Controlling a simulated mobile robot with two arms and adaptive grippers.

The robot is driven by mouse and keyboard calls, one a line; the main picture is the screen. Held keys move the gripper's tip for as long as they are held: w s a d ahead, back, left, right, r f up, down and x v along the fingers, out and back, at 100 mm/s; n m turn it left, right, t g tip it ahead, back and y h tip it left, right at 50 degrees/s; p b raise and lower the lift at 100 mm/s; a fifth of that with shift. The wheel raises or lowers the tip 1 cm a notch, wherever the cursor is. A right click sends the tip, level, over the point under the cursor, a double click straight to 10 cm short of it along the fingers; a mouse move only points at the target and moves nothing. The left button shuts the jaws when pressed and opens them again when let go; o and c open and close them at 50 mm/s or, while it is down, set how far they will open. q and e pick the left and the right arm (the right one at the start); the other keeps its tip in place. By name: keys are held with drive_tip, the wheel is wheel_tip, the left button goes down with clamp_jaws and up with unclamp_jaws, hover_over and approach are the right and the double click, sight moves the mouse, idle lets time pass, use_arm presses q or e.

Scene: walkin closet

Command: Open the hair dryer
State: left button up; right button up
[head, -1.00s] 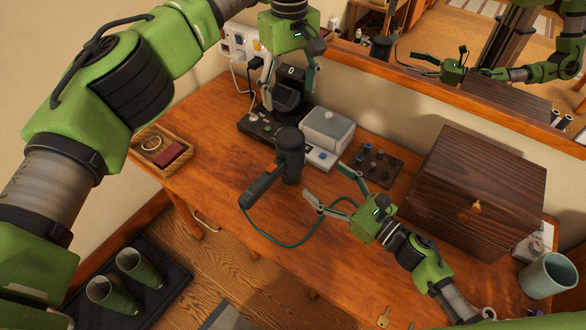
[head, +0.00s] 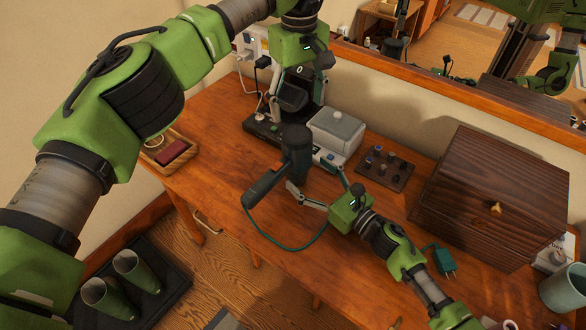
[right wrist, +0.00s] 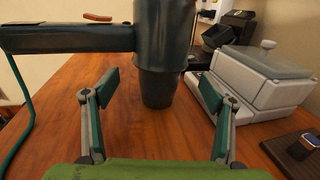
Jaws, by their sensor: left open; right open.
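The dark hair dryer (head: 296,150) stands upright on the wooden table, nozzle down, its handle (head: 266,187) sticking out toward the lower left. A teal cord curves from the handle toward the right. In the right wrist view the dryer (right wrist: 163,40) is straight ahead, its nozzle end between the fingers' directions. My right gripper (head: 318,184) is open just to the right of the dryer; its fingers (right wrist: 153,88) appear apart from the barrel. My left gripper (head: 296,98) is open over a black device at the back, which it partly hides.
A grey lidded box (head: 335,132) stands right of the dryer, with a dark tray of small knobs (head: 384,166) beyond. A large wooden chest (head: 490,198) fills the right. A teal plug (head: 441,260) lies in front of it. A small wooden tray (head: 180,156) is at left.

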sight(297, 134)
drive_tip(key=x, duration=0.5)
drive_tip(key=shift+w+a, duration=0.25)
clamp_jaws()
use_arm(q)
drive_tip(key=shift+f, duration=4)
